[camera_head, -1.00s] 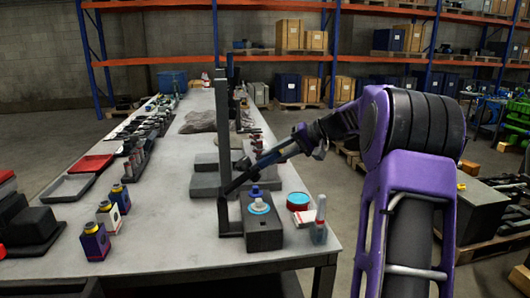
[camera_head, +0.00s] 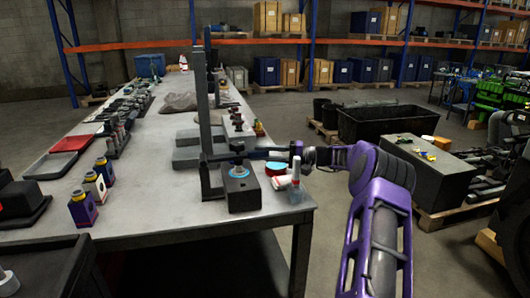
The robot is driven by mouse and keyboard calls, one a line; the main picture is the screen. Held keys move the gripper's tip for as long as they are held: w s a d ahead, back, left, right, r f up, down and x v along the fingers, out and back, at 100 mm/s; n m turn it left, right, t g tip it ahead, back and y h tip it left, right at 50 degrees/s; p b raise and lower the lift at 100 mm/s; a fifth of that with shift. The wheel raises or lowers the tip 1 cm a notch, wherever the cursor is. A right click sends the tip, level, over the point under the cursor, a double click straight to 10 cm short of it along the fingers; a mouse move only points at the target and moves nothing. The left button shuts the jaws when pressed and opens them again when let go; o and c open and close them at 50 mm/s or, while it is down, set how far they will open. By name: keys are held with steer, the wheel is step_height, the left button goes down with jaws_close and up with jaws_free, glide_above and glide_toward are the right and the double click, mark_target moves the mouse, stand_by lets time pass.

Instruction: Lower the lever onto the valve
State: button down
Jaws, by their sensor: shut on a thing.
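The lever (camera_head: 262,155) is a dark bar reaching right from the tall dark upright post (camera_head: 204,120). It lies close to level above a dark block (camera_head: 241,194) on the workbench. The valve (camera_head: 238,172) shows as a light blue ring on top of this block. A dark part stands right over the ring, and I cannot tell whether the lever touches the valve. My gripper (camera_head: 294,155) is at the right, outer end of the lever and is shut on it. The fingers are small and partly hidden.
A red-lidded tin (camera_head: 276,168) and a small clear bottle (camera_head: 295,182) stand right of the block, below my arm. Grey slabs (camera_head: 188,157) lie behind the post. Trays and small bottles line the workbench's left side.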

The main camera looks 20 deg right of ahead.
steer(key=shift+f, duration=0.1)
stand_by(0.3)
steer(key=c, duration=0.7)
jaws_free()
steer(key=v, duration=1.7)
steer(key=shift+s+d+p, duration=0.1)
steer(key=shift+d+p, duration=0.05)
steer(key=shift+p, duration=0.25)
